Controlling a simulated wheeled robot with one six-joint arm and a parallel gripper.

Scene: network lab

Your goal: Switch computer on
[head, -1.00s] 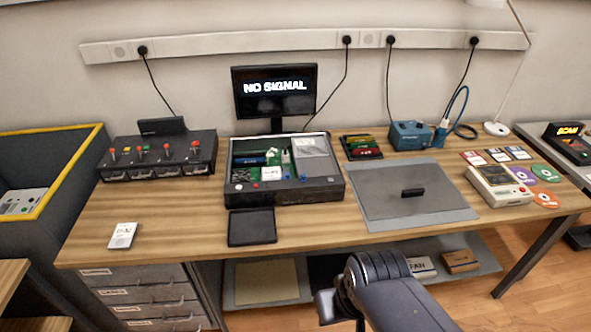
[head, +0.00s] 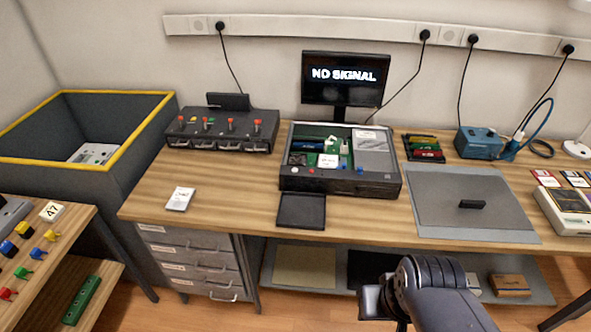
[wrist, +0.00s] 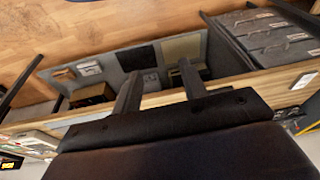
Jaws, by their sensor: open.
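The computer (head: 340,183) is a dark, flat case with its top open, on the wooden workbench. Its inside shows green boards, a white label and a grey block. In the head view my arm is at the bottom, in front of the bench and below the computer; the fingertips are hidden there.
A dark switch box (head: 222,131) stands left of the computer. A black flat panel (head: 301,210) lies in front of it. A grey mat (head: 455,215) with a black piece lies right. A yellow-rimmed bin (head: 126,134) and a side table (head: 85,215) stand at left. Drawers (head: 201,262) sit below.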

